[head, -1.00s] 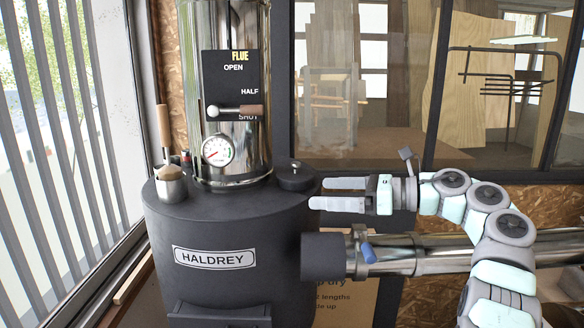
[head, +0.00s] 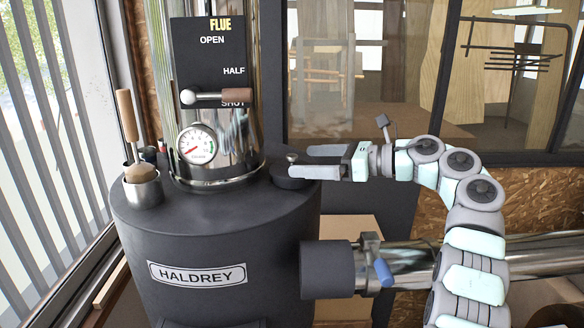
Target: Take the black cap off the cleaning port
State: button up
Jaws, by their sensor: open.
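The black cap (head: 283,182) sits on top of the dark roaster drum, at its right shoulder, with a small round knob (head: 292,157) on it. My gripper (head: 299,161) comes in from the right, level, with its two pale fingers apart and nothing held. The fingertips are at the knob, one finger beyond it and one nearer. The nearer finger covers part of the cap. I cannot tell whether either finger touches the knob.
The flue pipe with a gauge (head: 197,144) and a flue lever (head: 215,97) rises left of the cap. A metal cup (head: 143,190) with a wooden-handled brush stands further left. A horizontal steel pipe (head: 410,262) with a blue-handled lever (head: 383,272) runs below my arm.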

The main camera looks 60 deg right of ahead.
aim_at(292, 162)
jog(key=x, duration=0.1)
jog(key=p+x, duration=0.1)
jog(key=x, duration=0.1)
jog(key=p+x, duration=0.1)
jog(key=shift+w+a+f, duration=0.1)
jog(key=shift+w+f, duration=0.25)
jog(key=c, duration=1.2)
jog(key=shift+o, duration=0.2)
jog(key=shift+r, duration=0.1)
